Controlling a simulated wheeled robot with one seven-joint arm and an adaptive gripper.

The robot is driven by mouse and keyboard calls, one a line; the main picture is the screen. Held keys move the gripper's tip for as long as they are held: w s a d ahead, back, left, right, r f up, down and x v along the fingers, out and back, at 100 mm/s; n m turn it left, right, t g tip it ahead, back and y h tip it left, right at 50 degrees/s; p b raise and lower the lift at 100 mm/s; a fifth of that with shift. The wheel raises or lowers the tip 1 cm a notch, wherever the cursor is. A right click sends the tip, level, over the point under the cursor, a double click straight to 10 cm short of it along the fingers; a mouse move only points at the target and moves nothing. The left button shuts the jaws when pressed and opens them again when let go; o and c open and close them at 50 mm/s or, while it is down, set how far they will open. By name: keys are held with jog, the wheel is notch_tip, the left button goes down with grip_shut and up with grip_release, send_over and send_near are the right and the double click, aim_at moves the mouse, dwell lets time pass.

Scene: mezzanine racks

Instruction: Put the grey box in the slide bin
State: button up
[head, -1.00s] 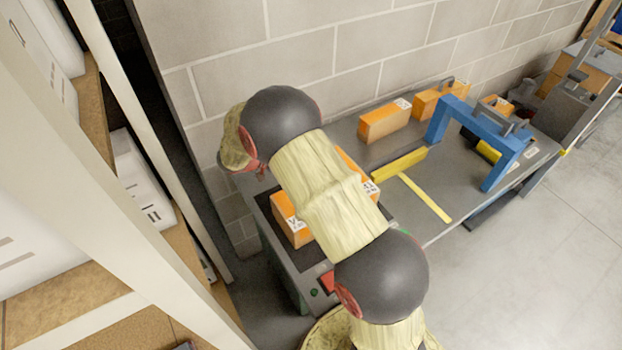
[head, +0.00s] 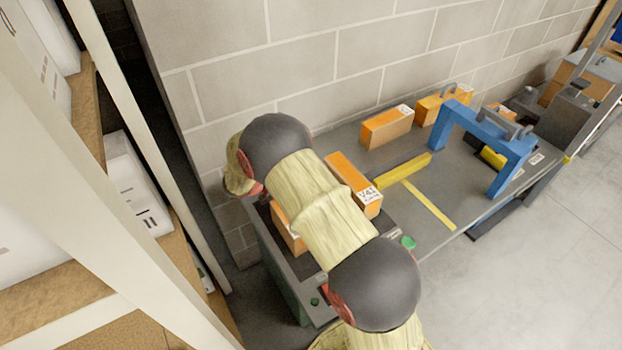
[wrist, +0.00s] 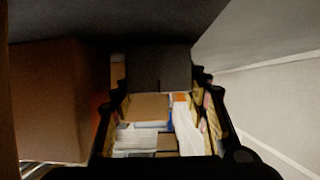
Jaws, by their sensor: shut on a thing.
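In the wrist view, my gripper (wrist: 160,88) has its two dark fingers at left and right, shut on a dark grey block that looks like the grey box (wrist: 158,66). Beyond and below it, between the fingers, lie white, brown and blue items, dim and hard to make out. In the head view my arm's links cover the middle of the picture, and my gripper and the grey box are hidden. I cannot make out the slide bin for certain in either view.
In the head view an orange box (head: 358,181) with a label stands beside my arm on the grey bench (head: 405,200). More orange boxes (head: 387,128) and a blue arch (head: 487,133) are farther right. Shelves with white boxes (head: 137,182) line the left. A block wall (head: 300,60) stands behind.

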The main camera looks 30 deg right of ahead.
jog(key=shift+f, duration=0.1)
jog(key=o, duration=0.9)
